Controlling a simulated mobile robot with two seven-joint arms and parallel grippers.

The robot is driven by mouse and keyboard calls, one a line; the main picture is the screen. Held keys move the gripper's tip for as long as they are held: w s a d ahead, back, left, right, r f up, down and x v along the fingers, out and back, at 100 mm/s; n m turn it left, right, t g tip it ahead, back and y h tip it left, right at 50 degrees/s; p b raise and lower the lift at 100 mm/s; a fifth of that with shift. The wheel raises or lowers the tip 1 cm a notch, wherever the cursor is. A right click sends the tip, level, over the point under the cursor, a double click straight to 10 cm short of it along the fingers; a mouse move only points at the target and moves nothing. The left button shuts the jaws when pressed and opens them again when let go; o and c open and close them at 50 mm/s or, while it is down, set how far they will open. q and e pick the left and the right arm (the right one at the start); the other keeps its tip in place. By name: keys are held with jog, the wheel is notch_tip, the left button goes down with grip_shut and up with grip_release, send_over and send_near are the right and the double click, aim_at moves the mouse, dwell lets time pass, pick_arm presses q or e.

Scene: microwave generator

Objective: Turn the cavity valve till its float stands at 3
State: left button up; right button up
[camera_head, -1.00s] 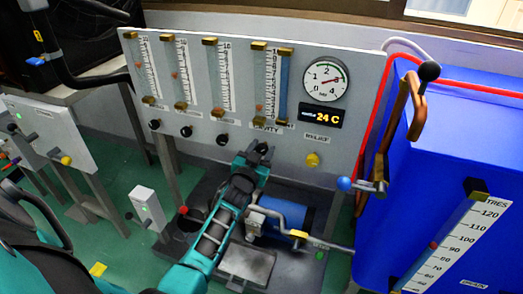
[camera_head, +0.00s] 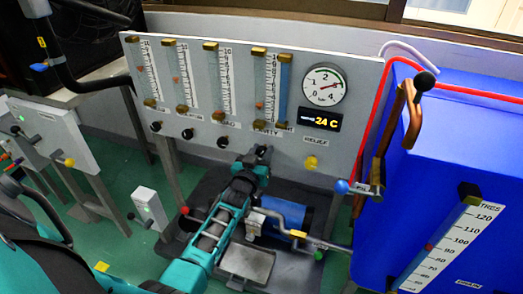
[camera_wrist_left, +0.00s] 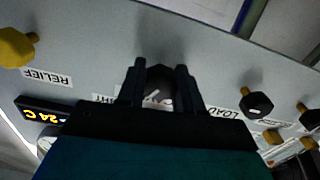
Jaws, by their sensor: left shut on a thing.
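My left gripper (camera_head: 261,151) is at the grey panel, below the cavity flowmeter (camera_head: 271,88). In the left wrist view its two fingers (camera_wrist_left: 160,76) stand on either side of the dark cavity valve knob (camera_wrist_left: 160,88) and are shut on it. The cavity label is partly covered in the wrist view. My right gripper is not in view.
Black knobs (camera_head: 222,142) sit left of the gripper, and the yellow relief knob (camera_head: 311,162) sits to its right. The load knob (camera_wrist_left: 256,104) is close by. A round gauge (camera_head: 324,85) and 24 C display (camera_head: 320,121) are above. A blue tank (camera_head: 455,150) stands at right.

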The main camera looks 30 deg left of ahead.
pick_arm(q)
jog(key=o, duration=0.8)
jog(key=shift+f, duration=0.15)
jog(key=shift+o, duration=1.2)
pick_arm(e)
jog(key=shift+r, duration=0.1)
